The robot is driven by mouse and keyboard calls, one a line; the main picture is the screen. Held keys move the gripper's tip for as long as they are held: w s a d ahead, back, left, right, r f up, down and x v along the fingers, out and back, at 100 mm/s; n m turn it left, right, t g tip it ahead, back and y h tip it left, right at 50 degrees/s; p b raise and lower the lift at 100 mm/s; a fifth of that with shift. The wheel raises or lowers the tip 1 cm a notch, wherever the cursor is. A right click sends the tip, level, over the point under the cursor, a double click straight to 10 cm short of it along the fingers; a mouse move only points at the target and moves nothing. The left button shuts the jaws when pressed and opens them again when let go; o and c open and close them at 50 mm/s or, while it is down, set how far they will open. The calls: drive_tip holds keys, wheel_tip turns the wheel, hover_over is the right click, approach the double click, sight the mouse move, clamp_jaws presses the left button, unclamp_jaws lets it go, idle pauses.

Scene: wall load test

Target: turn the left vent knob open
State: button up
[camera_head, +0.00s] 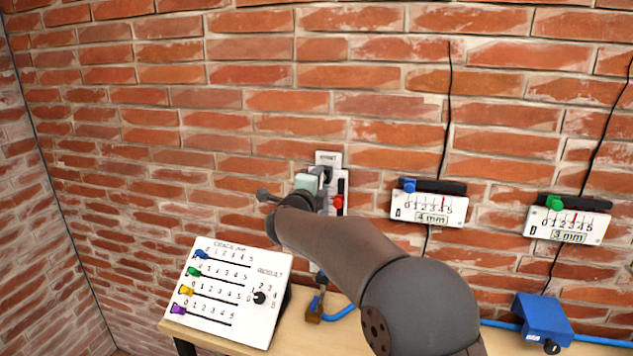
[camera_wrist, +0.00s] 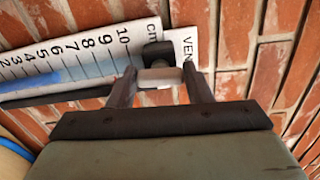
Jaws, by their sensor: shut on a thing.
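My gripper (camera_head: 316,180) is up against a narrow white wall panel (camera_head: 327,158), and my arm hides much of it. In the wrist view my gripper (camera_wrist: 160,80) has its two dark fingers on either side of a small pale grey piece (camera_wrist: 160,79), the vent knob. A dark rounded part (camera_wrist: 158,53) shows just beyond it. The lettering "VEN" is cut off beside it on the white panel (camera_wrist: 184,42). How far the knob is turned cannot be told.
A scale with numbers up to 10 (camera_wrist: 85,50) and a blue strip lies beside the knob. A red slider (camera_head: 338,202) is close right of my gripper. Two wall gauges (camera_head: 429,208) (camera_head: 567,224) hang further right. A crack board (camera_head: 235,268) stands on the table (camera_head: 292,335).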

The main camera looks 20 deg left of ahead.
drive_tip(key=shift+n, duration=0.6)
drive_tip(key=o, duration=1)
drive_tip(key=shift+s, duration=0.1)
drive_tip(key=s+b, duration=0.2)
drive_tip(key=s, duration=0.3)
drive_tip(key=s+b, duration=0.2)
drive_tip(key=s, duration=0.4)
drive_tip(key=s+d+b, duration=0.1)
drive_tip(key=s, duration=0.5)
drive_tip(key=shift+s+b, duration=0.1)
drive_tip(key=shift+b, duration=0.3)
